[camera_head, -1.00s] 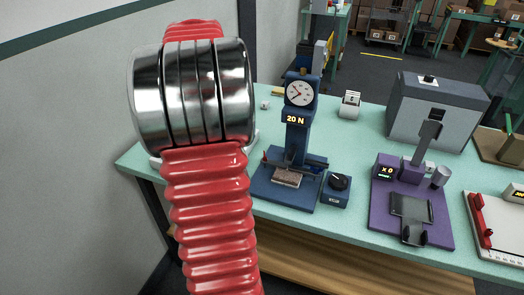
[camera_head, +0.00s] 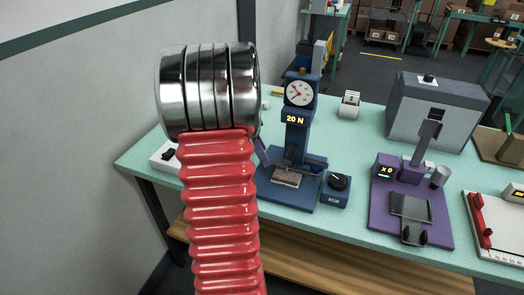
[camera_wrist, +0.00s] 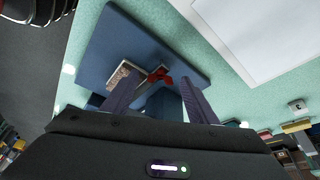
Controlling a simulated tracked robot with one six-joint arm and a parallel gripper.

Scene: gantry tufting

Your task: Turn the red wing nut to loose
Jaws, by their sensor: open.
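The red wing nut (camera_wrist: 160,75) shows in the wrist view, above the blue base of the test stand. In the head view it is hidden behind my arm. The blue test stand (camera_head: 296,135) with a round dial and a "20 N" display stands on the bench. My gripper (camera_wrist: 159,86) is open, its two purple-grey fingers pointing toward the stand with the wing nut seen between their tips. I cannot tell how far the tips are from the nut. In the head view only a sliver of a finger shows beside the stand.
A brown block (camera_head: 286,178) lies on the stand's base. A small blue dial box (camera_head: 336,190) is right of it. A purple fixture (camera_head: 412,215) and a grey machine (camera_head: 435,110) stand further right on the green bench (camera_head: 350,225). A white item (camera_head: 165,158) is at left.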

